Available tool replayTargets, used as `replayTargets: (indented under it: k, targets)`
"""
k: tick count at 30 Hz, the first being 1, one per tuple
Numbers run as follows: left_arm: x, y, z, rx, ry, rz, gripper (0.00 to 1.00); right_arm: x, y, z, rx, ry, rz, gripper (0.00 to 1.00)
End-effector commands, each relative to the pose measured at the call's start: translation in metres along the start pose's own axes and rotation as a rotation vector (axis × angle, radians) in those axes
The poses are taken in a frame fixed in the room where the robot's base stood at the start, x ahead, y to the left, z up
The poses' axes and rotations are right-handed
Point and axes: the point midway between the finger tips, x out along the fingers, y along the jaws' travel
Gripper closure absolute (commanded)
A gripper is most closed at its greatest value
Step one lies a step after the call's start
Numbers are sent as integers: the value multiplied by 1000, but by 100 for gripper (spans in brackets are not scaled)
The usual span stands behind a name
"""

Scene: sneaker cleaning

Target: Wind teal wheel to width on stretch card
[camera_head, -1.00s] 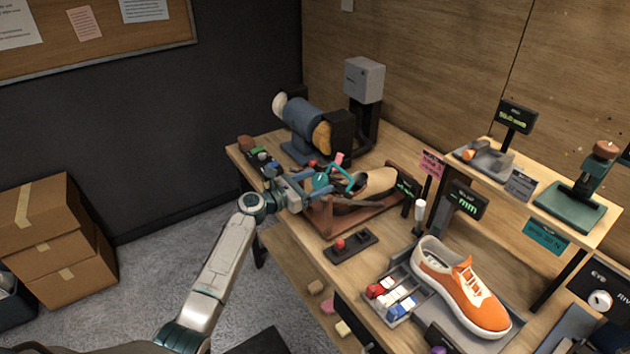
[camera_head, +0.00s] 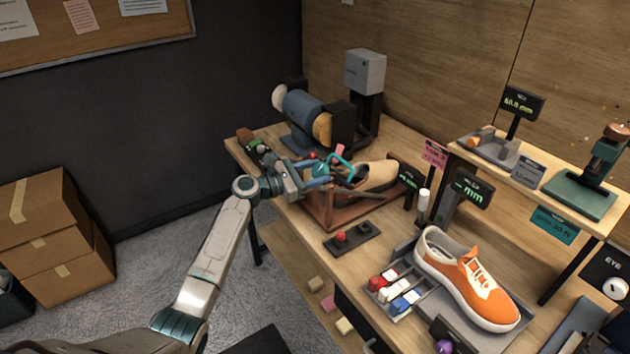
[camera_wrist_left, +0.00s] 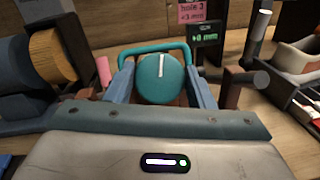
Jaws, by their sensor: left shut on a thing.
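The teal wheel (camera_wrist_left: 160,78), with a white mark near its top, sits between the fingers of my left gripper (camera_wrist_left: 161,88). The fingers are shut on its sides. A teal bar arches behind it. In the head view my left gripper (camera_head: 322,172) is at the left end of a wooden stretcher frame (camera_head: 322,212) that bears a tan shoe form (camera_head: 378,174). The pink stretch card (camera_wrist_left: 192,12) reads "hole 3, +3 mm" and stands behind the wheel. A small black display (camera_wrist_left: 203,40) below it reads about +0 mm. My right gripper is out of view.
A blue roller machine (camera_head: 303,113) stands behind the frame. In front are a small black block with a red knob (camera_head: 341,236), a tray of coloured pieces (camera_head: 404,312) and an orange sneaker (camera_head: 465,280). A raised shelf (camera_head: 540,182) is at the right.

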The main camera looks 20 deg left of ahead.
Motion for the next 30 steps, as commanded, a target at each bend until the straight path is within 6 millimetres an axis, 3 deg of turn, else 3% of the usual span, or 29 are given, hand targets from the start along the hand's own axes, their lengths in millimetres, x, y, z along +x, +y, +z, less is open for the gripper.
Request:
replayTargets:
  k: [12, 13, 15, 25, 30]
  targets:
    - [0, 0, 0, 35, 1, -20, 74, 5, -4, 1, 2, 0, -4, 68]
    - [0, 0, 0, 34, 1, -20, 46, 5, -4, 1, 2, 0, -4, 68]
    - [0, 0, 0, 34, 1, -20, 32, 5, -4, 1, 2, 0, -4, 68]
    - [-3, 0, -1, 34, 2, -20, 30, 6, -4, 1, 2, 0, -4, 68]
    - [-25, 1, -4, 36, 4, -19, 30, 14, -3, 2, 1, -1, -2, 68]
